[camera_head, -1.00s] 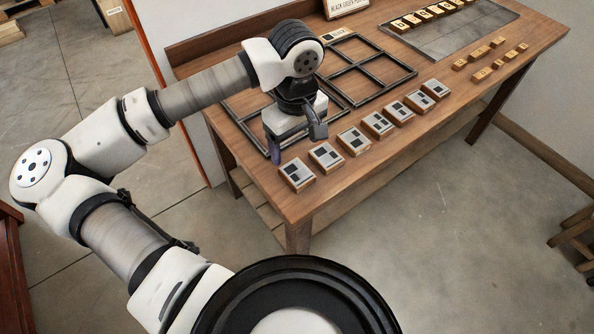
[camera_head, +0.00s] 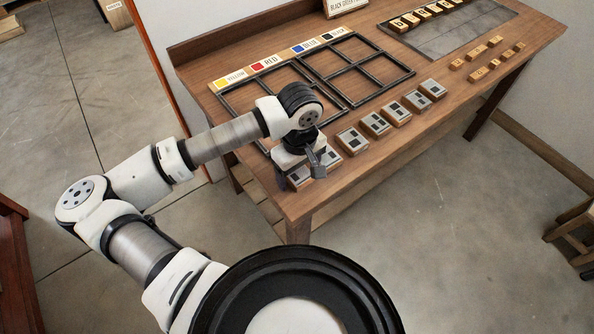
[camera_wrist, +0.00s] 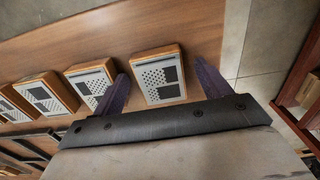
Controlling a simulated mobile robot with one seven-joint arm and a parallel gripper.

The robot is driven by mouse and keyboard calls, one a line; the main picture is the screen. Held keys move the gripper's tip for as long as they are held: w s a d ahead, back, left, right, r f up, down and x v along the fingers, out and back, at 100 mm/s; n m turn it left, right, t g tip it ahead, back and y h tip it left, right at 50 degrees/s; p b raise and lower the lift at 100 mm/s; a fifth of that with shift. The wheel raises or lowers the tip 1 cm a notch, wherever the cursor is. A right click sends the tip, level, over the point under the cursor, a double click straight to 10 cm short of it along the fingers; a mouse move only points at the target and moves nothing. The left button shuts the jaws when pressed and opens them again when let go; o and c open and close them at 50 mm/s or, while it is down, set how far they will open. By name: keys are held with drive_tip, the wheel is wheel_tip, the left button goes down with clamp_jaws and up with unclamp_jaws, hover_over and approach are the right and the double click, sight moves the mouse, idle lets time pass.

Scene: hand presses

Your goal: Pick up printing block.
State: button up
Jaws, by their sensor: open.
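A row of printing blocks lies along the front of the wooden table; each has a wooden body and a pale face with dark squares. In the wrist view one printing block (camera_wrist: 159,78) sits between the two spread fingers of my gripper (camera_wrist: 166,85), with its lower end close to the gripper body. The gripper is open and holds nothing. Whether a finger touches the block cannot be told.
Other blocks stand close by in the row, such as one (camera_head: 353,140) to the right. Black frames (camera_head: 357,69) lie behind the row, with colour labels (camera_head: 263,66) above them. A grey tray (camera_head: 455,38) and small wooden pieces (camera_head: 483,74) are farther right. The table's front edge is near.

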drive_tip(key=c, duration=1.1)
drive_tip(key=shift+r, duration=0.15)
